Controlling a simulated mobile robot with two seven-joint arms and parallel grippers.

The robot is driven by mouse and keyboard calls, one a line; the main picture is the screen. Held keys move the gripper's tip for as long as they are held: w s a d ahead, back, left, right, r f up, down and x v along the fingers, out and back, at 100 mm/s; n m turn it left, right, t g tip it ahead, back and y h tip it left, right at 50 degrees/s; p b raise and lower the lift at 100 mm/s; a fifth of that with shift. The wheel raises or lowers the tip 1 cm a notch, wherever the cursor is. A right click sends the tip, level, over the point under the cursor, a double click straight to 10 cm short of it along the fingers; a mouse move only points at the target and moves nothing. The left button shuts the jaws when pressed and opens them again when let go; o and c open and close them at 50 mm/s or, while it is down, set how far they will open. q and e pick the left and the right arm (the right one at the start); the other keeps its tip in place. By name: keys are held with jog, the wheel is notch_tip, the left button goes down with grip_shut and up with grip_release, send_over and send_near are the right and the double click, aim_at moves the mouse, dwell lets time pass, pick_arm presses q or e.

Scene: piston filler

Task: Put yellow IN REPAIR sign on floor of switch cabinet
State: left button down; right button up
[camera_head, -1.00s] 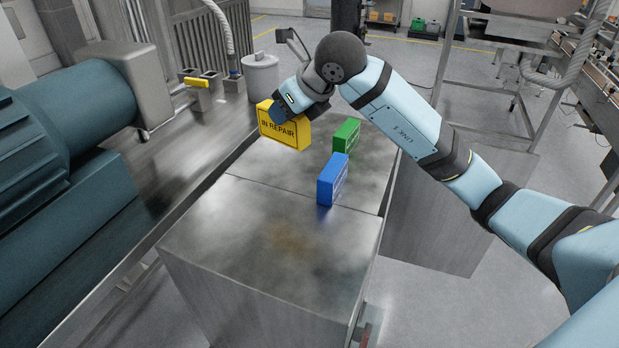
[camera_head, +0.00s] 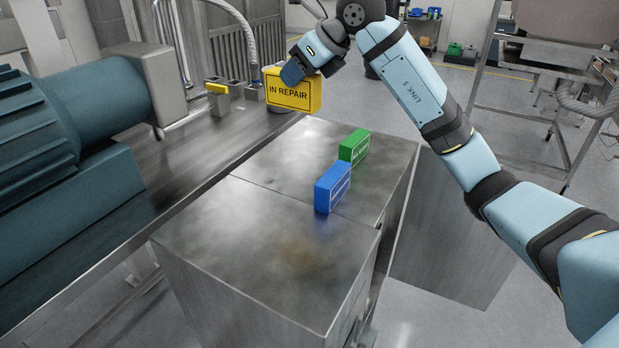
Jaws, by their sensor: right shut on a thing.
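The yellow IN REPAIR sign (camera_head: 290,93) is held upright in the air, beyond the far left part of the metal cabinet top, with its lettering facing me. My right gripper (camera_head: 294,72) is shut on its upper edge; the fingertips are partly hidden by the sign and the wrist. My left gripper is not in view. The inside and floor of a switch cabinet do not show in this view; I cannot tell whether the metal box (camera_head: 270,262) below is that cabinet.
A green sign (camera_head: 354,146) and a blue sign (camera_head: 333,187) stand on the metal top. A large teal motor (camera_head: 60,150) fills the left. A small yellow part (camera_head: 216,88) sits on a block behind.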

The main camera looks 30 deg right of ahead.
notch_tip(320, 180, down, 19)
jog(key=shift+f+p, duration=0.2)
jog(key=shift+p, duration=0.85)
jog(key=shift+f, duration=0.2)
jog(key=o, duration=1)
